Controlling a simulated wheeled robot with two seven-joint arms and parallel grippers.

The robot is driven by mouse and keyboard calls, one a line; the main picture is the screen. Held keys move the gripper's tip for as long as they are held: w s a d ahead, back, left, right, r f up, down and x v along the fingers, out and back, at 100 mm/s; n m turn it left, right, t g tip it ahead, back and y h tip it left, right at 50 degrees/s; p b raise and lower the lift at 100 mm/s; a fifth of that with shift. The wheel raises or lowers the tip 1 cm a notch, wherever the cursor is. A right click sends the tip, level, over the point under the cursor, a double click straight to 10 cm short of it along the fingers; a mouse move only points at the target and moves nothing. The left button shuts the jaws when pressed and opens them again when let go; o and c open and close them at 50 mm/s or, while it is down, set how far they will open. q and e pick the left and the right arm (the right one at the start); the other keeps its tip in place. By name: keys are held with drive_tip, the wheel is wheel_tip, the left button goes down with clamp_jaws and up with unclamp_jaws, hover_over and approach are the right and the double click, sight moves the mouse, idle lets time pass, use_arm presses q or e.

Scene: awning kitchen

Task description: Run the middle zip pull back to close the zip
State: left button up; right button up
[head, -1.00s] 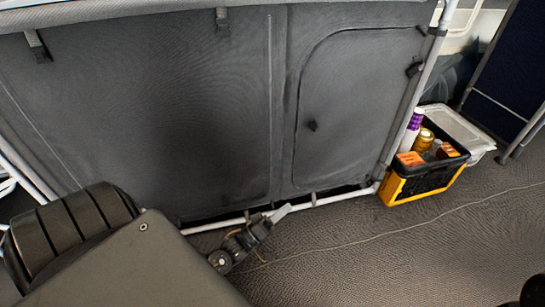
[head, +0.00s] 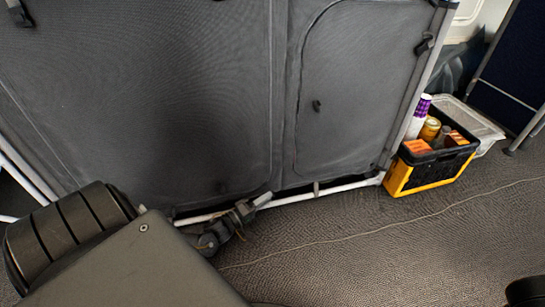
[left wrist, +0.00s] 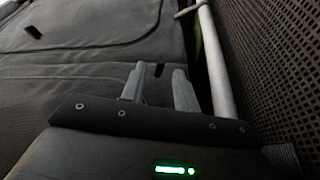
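The dark grey fabric front (head: 150,110) of the kitchen unit fills much of the head view. A zip line curves around its right-hand panel (head: 365,90). A small dark pull (head: 317,105) hangs on that panel; I cannot tell for sure that it is the middle zip pull. My left gripper (head: 263,200) is low in front of the fabric, by the bottom rail, below and left of that pull. In the left wrist view its two grey fingers (left wrist: 159,88) stand apart, with a small dark patch between them that I cannot identify. My right gripper is not in view.
A white bottom rail (head: 340,188) runs along the floor and meets a slanted pole at the right. A yellow and black crate (head: 432,175) with bottles and packets stands beside that pole, a clear lidded box behind it.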

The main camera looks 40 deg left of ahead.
use_arm(q)
drive_tip(key=shift+b+x, duration=0.5)
drive_tip(key=shift+x, duration=1.25)
clamp_jaws()
